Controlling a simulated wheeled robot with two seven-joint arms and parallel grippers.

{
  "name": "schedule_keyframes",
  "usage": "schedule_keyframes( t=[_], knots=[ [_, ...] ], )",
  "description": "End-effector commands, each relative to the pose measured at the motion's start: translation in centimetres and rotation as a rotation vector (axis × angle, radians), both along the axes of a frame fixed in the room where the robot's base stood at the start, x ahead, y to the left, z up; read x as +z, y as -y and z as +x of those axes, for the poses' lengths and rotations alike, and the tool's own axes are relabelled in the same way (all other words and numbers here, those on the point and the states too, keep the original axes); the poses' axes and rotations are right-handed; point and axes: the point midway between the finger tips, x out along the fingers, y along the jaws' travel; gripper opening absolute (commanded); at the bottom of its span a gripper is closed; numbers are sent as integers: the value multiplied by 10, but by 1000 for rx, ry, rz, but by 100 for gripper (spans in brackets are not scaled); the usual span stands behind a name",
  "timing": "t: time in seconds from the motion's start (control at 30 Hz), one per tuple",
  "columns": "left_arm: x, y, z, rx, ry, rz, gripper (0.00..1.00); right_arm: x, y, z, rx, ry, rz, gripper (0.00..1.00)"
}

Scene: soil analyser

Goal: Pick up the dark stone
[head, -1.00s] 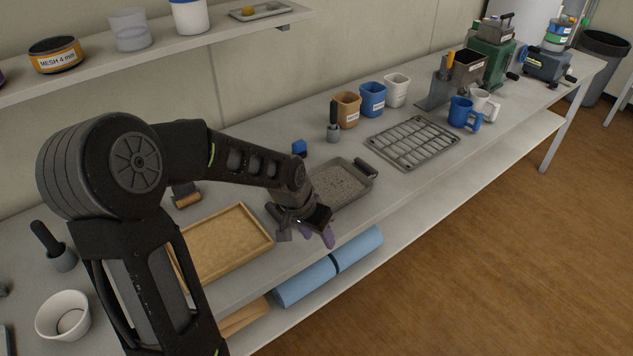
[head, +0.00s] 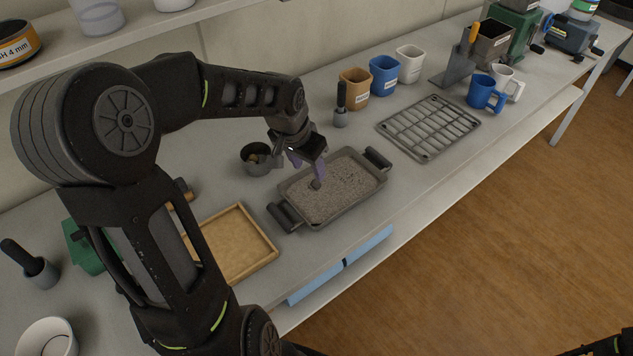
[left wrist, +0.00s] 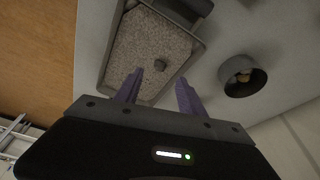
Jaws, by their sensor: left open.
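The dark stone (head: 316,184) is a small lump on the grey grit in a shallow metal tray (head: 335,222) with two dark handles. In the left wrist view the stone (left wrist: 160,66) lies ahead of the fingertips, roughly between their lines. The gap between fingers and stone is hard to judge. The fingers also show in the left wrist view (left wrist: 160,80). My right gripper is out of view.
A dark grey pot (head: 257,168) with yellowish lumps inside stands left of the tray, close to the gripper. A wooden tray (head: 268,262) lies at the near left. A wire rack (head: 428,128) lies to the right. Coloured cups (head: 384,76) stand behind.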

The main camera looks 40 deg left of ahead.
Motion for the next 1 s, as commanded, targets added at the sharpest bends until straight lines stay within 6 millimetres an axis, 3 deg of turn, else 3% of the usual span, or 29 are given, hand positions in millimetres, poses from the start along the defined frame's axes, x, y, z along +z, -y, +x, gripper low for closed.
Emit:
schedule_keyframes(
  t=[0.27,0.67,1.0],
  knots=[
    [-24,0,7,0,-3,-2,47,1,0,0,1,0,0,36],
    [-30,0,10,0,-2,-2,47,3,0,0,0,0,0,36],
    [-72,1,23,-1,-2,-2,47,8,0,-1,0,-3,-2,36]
  ],
)
